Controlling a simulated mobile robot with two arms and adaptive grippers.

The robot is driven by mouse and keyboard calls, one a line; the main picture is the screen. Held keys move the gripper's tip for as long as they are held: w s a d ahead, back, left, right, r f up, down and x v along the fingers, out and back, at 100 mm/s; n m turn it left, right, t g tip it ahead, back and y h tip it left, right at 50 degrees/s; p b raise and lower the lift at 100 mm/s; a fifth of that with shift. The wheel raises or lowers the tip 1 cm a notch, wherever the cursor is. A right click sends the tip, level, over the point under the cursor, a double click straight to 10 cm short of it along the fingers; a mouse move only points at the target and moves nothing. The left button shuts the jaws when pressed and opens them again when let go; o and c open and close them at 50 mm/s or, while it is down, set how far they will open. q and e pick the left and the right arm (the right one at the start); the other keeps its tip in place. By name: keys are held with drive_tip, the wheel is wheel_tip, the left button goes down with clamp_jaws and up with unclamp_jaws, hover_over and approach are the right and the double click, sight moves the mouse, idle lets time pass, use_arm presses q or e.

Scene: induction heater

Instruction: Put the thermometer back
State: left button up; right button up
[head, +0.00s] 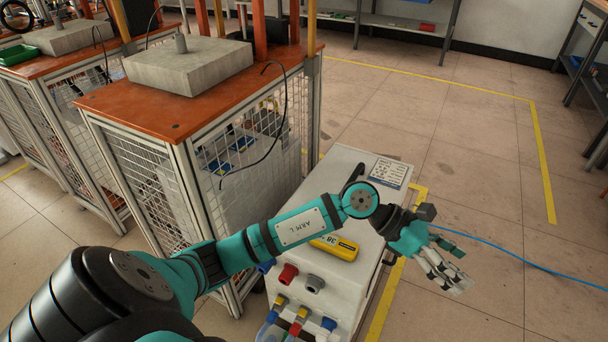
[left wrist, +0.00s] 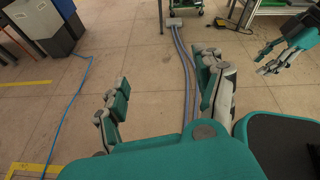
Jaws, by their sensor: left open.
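A yellow device with a dark label (head: 336,247), which may be the thermometer, lies on the white cabinet (head: 345,305), partly hidden behind my left forearm. My left gripper (head: 454,264) is out past the cabinet's right side, over the floor, and apart from the device.
Colored sockets and plugs (head: 295,310) sit on the cabinet's near end. A caged bench with an orange top (head: 130,98) and a grey block (head: 190,65) stands at the left. A blue cable (head: 520,258) crosses the floor at the right. Open floor lies beyond, marked with yellow tape.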

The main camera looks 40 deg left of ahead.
use_arm(q)
wheel_tip(320, 180, up, 10)
drive_tip(key=n+t+h, duration=0.4)
drive_tip(key=n+t, duration=0.4)
drive_tip(key=n, duration=0.2)
drive_tip(key=w+a+f+n+t+y, duration=0.15)
drive_tip(key=a+n+t+y, duration=0.4)
drive_tip(key=n, duration=0.65)
drive_tip(key=a+f+n+t+y, duration=0.2)
drive_tip(key=a+n+t+y, duration=0.1)
drive_tip(key=a+n+y, duration=0.55)
drive_tip(key=s+a+f+n+g+y, duration=0.2)
drive_tip(key=s+f+n+g+y, duration=0.15)
drive_tip(key=f+n, duration=0.25)
drive_tip(key=s+a+f+n+g+y, duration=0.2)
drive_tip(key=s+f+n+g, duration=0.2)
drive_tip(key=f+n, duration=0.25)
drive_tip(key=s+d+f+n+g+h, duration=0.1)
drive_tip(key=s+f+g, duration=0.3)
drive_tip(key=s, duration=0.5)
drive_tip(key=s+d+f+n+g+h, duration=0.1)
drive_tip(key=s+f+n+g, duration=0.1)
drive_tip(key=s+f+g, duration=0.3)
drive_tip(key=s+f, duration=0.1)
drive_tip(key=s, duration=0.3)
drive_tip(key=shift+s+n, duration=0.3)
drive_tip(key=shift+s, duration=0.05)
drive_tip(key=shift+d+f+h, duration=0.1)
drive_tip(key=shift+h, duration=0.15)
